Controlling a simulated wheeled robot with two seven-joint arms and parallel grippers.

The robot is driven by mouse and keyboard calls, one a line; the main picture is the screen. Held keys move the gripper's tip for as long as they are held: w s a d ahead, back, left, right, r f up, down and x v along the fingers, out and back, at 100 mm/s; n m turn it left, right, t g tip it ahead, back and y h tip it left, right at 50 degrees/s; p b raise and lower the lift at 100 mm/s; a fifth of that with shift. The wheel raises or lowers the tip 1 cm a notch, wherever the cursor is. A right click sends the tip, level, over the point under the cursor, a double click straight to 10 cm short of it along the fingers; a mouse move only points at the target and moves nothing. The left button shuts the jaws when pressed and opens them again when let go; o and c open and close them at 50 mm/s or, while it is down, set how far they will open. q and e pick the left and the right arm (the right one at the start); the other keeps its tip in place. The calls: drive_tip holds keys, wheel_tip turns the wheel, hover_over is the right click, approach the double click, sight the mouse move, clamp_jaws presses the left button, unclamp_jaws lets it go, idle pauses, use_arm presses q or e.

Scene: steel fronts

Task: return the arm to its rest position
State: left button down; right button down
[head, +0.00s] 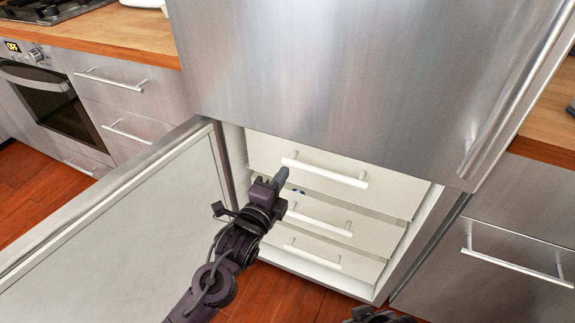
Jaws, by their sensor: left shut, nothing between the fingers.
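My left arm reaches up from the bottom of the head view. Its gripper (281,176) is shut and empty, in front of the white freezer drawers, near the left end of the top drawer's handle (325,172). I cannot tell whether it touches the drawer. A dark part of my own body shows at the bottom edge, right of centre; no right gripper fingers can be made out.
The lower fridge door (125,235) stands open to the left. The upper steel door (350,75) is closed. The middle drawer (320,222) and bottom drawer (325,262) sit below the top one. A steel drawer front (510,285) is at right, an oven (55,105) at far left.

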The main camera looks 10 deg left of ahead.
use_arm(q)
drive_tip(key=v, duration=0.4)
drive_tip(key=shift+s+a, duration=0.1)
use_arm(e)
drive_tip(key=shift+s+d+g, duration=0.25)
drive_tip(key=shift+d+g, duration=0.05)
drive_tip(key=shift+d, duration=0.15)
drive_tip(key=shift+w, duration=0.1)
